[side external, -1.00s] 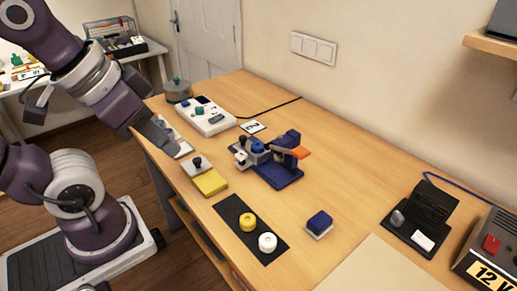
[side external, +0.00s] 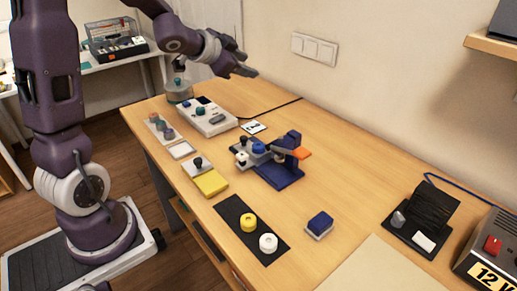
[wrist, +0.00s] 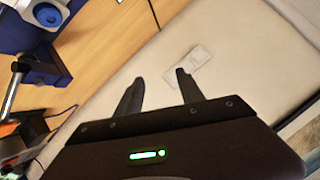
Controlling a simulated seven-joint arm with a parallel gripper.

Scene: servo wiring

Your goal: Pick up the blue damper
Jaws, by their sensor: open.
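A round blue piece (side external: 258,148), which looks like the blue damper, sits on the grey part of the blue fixture (side external: 281,178) at mid-table in the side external view. In the wrist view a blue round part (wrist: 48,13) at the top left may be the same piece; I cannot tell for sure. My gripper (side external: 248,64) is raised high near the wall, above and behind the fixture, well apart from it. In the wrist view its two fingers (wrist: 157,75) are spread with nothing between them, facing the wall.
A yellow disc (side external: 248,222) and a white disc (side external: 267,243) lie on a black mat (side external: 232,209). A blue-topped block (side external: 319,223), yellow pad (side external: 210,183) and grey control box (side external: 207,117) stand around the fixture. A wall switch plate (side external: 314,48) is behind.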

